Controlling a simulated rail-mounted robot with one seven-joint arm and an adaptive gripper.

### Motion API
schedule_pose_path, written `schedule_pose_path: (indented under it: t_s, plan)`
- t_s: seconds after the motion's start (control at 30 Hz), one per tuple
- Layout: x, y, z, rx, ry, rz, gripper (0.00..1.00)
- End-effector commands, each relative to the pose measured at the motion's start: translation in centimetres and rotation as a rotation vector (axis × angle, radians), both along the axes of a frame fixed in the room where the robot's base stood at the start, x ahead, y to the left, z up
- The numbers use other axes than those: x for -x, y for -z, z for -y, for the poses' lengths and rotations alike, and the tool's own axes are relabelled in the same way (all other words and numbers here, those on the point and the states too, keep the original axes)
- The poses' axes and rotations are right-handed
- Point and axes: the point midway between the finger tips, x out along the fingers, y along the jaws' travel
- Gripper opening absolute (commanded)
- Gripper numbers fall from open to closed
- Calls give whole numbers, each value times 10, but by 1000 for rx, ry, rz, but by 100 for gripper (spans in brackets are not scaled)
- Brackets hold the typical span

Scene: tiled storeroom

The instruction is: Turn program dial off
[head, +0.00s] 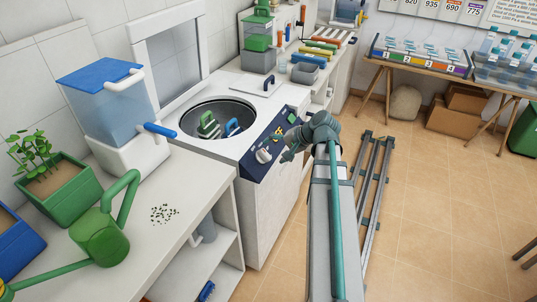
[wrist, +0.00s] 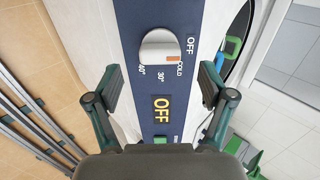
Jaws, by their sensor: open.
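The program dial (wrist: 160,47) is a round silver-white knob on a dark blue panel (wrist: 133,20). It also shows in the head view (head: 263,156). Its orange mark sits at the lower right, closest to the label COLD; OFF is printed further up on the right, and 30° and 40° below. A display (wrist: 162,109) under the dial reads OFF in yellow. My gripper (wrist: 161,72) is open and empty, its two fingers spread on either side of the panel, below the dial in the wrist view. In the head view my gripper (head: 291,145) is beside the dial, to its right.
The washer's round opening (head: 217,119) holds green and blue items. A green button (wrist: 160,140) lies below the display. A white counter (head: 150,222) with a green watering can (head: 100,236) is at the left. Metal rails (head: 372,176) run on the tiled floor at the right.

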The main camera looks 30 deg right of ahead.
Motion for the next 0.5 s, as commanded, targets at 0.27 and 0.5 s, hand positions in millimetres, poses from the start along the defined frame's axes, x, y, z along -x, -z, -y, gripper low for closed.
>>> schedule_pose_path:
  t_s: [0.27,0.5]
  plan:
    - [27,-34,20,2,1,1,81]
    - [36,-44,26,0,0,0,81]
